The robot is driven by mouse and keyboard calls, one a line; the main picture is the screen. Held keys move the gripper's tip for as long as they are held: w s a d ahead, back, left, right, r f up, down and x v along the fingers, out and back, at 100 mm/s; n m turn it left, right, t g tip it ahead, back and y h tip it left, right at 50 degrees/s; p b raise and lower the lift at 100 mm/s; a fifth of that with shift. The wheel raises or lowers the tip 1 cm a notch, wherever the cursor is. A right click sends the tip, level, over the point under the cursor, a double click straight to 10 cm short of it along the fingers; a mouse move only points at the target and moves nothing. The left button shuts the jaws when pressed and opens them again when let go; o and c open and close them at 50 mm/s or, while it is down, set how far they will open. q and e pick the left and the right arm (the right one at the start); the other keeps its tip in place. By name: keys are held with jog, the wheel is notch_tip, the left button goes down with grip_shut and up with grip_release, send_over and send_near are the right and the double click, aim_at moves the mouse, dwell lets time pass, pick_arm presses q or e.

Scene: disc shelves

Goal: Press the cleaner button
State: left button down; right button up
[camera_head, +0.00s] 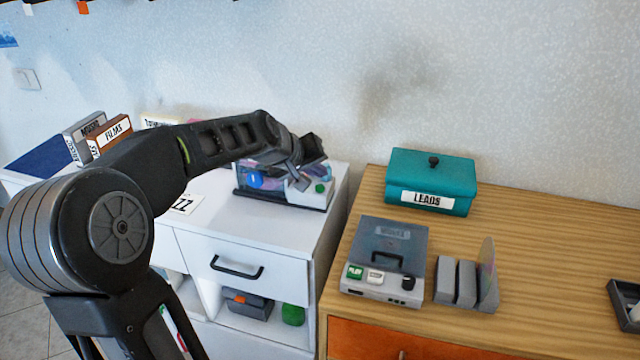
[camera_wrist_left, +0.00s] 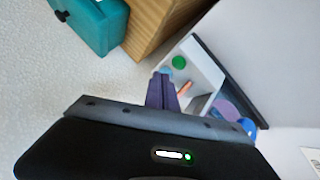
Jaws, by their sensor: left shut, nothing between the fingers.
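The disc cleaner (camera_head: 285,201) stands on top of the white cabinet, with a dark base, a pale end block and a blue knob (camera_head: 255,180). A round green button (camera_head: 320,188) is on its pale block and also shows in the left wrist view (camera_wrist_left: 180,62). My left gripper (camera_head: 297,182) is shut and empty, above the cleaner and just left of the green button. In the left wrist view its closed fingers (camera_wrist_left: 162,92) lie over the cleaner's edge, short of the green button. I cannot tell whether they touch the cleaner. My right gripper is not in view.
A teal box labelled LEADS (camera_head: 432,182) stands on the wooden cabinet to the right. A grey player (camera_head: 385,262) and a slotted disc rack (camera_head: 466,282) are in front of it. Labelled boxes (camera_head: 108,134) stand at the left. The white cabinet's front top (camera_head: 285,226) is clear.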

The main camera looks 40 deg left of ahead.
aim_at(318, 189)
pick_arm(q)
jog(key=shift+r+p, duration=1.35)
jog(key=shift+r, duration=0.75)
jog(key=shift+s+f, duration=0.1)
jog(key=shift+f, duration=0.05)
